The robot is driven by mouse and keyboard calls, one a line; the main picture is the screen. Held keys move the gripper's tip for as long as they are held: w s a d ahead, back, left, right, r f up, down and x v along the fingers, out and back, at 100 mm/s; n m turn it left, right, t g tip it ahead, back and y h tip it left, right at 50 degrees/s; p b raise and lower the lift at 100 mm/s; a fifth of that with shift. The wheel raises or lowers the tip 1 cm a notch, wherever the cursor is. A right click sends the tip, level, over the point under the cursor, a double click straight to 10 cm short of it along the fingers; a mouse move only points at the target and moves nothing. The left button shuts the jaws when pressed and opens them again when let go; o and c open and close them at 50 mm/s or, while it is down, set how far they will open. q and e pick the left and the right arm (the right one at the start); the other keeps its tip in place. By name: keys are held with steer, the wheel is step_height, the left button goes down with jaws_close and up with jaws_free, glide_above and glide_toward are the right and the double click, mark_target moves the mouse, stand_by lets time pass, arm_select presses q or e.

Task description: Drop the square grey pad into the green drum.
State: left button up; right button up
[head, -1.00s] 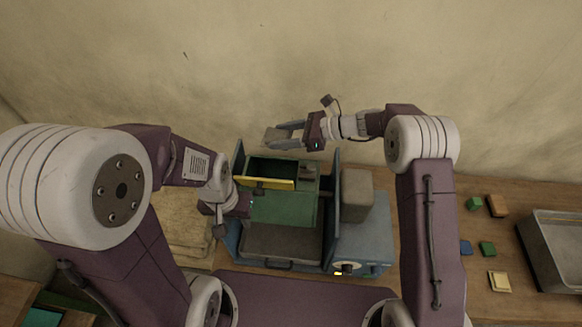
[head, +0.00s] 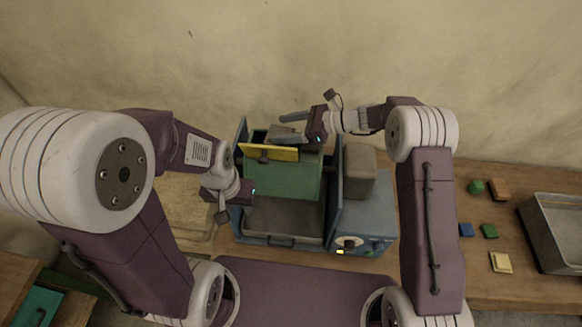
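The green drum (head: 282,182) sits in a blue frame, with its yellow flap (head: 268,152) standing along its dark opening. My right gripper (head: 290,127) is at the back edge of the opening, above it. Its fingers are spread, with a clear gap between them. A flat grey shape (head: 284,134) shows at the lower finger, behind the flap; I cannot tell pad from finger there. My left gripper (head: 247,190) is at the drum's left side; its fingertips are hidden.
The blue frame (head: 336,205) has tall side walls close beside the drum, and a grey tray (head: 282,220) in front. A grey-brown block (head: 359,170) stands to the right. Several small coloured blocks and a metal bin (head: 555,235) lie further right.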

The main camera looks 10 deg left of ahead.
steer(key=shift+o, duration=0.4)
steer(key=shift+w+f, duration=0.3)
steer(key=shift+w, duration=0.35)
steer(key=shift+d+b, duration=0.35)
steer(key=shift+d, duration=0.05)
steer(key=b+v, duration=0.3)
steer(key=v, duration=0.5)
steer(key=shift+s+r, duration=0.15)
steer(key=shift+r, duration=0.05)
steer(key=shift+d, duration=0.1)
arm_select(q)
steer(key=f, duration=0.2)
steer(key=w+f, duration=0.1)
steer(key=shift+f, duration=0.4)
steer(key=shift+s, duration=0.15)
arm_select(e)
steer(key=shift+r, duration=0.1)
